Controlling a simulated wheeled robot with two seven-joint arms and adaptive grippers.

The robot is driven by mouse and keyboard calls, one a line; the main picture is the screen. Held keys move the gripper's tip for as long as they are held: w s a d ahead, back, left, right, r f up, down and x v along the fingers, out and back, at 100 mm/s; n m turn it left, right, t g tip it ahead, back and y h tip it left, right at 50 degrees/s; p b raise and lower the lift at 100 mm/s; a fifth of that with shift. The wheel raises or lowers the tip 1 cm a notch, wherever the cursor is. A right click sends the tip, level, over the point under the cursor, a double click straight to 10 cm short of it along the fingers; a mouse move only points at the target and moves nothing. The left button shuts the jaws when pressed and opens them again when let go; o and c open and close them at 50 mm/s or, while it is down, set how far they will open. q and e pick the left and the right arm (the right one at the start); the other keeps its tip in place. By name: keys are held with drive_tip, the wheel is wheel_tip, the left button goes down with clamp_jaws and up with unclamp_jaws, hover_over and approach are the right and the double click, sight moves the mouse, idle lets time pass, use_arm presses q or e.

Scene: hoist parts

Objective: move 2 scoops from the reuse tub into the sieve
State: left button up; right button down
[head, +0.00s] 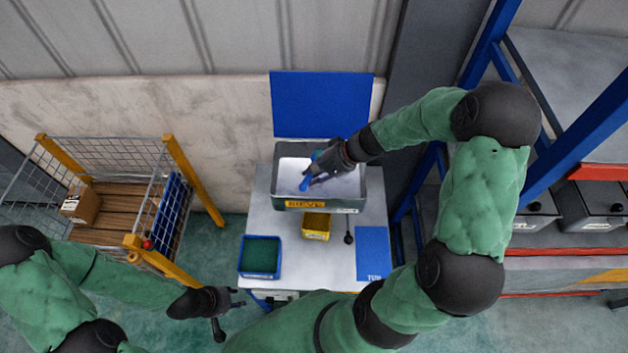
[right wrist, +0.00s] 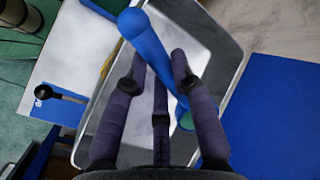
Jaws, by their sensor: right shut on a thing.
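My right gripper (head: 322,174) is shut on a blue scoop (head: 305,184), over a grey bin (head: 288,205) with a pale inside. The bin's yellow label seems to read SIEVE. In the right wrist view the scoop's blue handle (right wrist: 150,45) runs between the fingers (right wrist: 160,75), and a small green round part shows at its far end. Whether the scoop is loaded cannot be told. A blue tub (head: 243,269) with dark green contents stands at the table's left; its name is not readable. My left gripper (head: 236,299) is open and empty, left of the table's front edge.
A small yellow tub (head: 316,229) stands before the bin, beside a black ball-ended rod (head: 348,238). A blue mat marked TUB (head: 372,250) lies at the right. A blue panel (head: 320,103) stands behind. A wire cage (head: 110,190) is left, a blue rack (head: 490,45) right.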

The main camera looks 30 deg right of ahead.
drive_tip(key=shift+s+f+m+t+y+b, duration=0.2)
drive_tip(key=shift+t+y+b, duration=0.8)
drive_tip(key=shift+b, duration=3.5)
drive_tip(key=shift+w+f+m+t+y+b, duration=0.3)
drive_tip(key=shift+t+b, duration=1.15)
drive_tip(key=shift+b, duration=3.1)
drive_tip(key=shift+s+f+m+t+y+b, duration=0.2)
drive_tip(key=shift+t+y+b, duration=0.85)
drive_tip(key=shift+b, duration=3.45)
drive_tip(key=shift+h, duration=0.25)
wheel_tip(320, 180, up, 3)
drive_tip(key=g+h+p, duration=0.2)
drive_tip(key=g+p, duration=0.1)
drive_tip(key=p, duration=1.1)
drive_tip(key=n+g+h+p, duration=0.1)
drive_tip(key=g+h+p, duration=0.1)
drive_tip(key=p, duration=1.2)
drive_tip(key=g+h+p, duration=0.2)
drive_tip(key=g+p, duration=0.3)
drive_tip(key=p, duration=0.9)
drive_tip(key=shift+f+n+h, duration=0.1)
drive_tip(key=shift+n+h, duration=0.2)
drive_tip(key=shift+n, duration=0.1)
drive_tip(key=c, duration=1.8)
unclamp_jaws()
clamp_jaws()
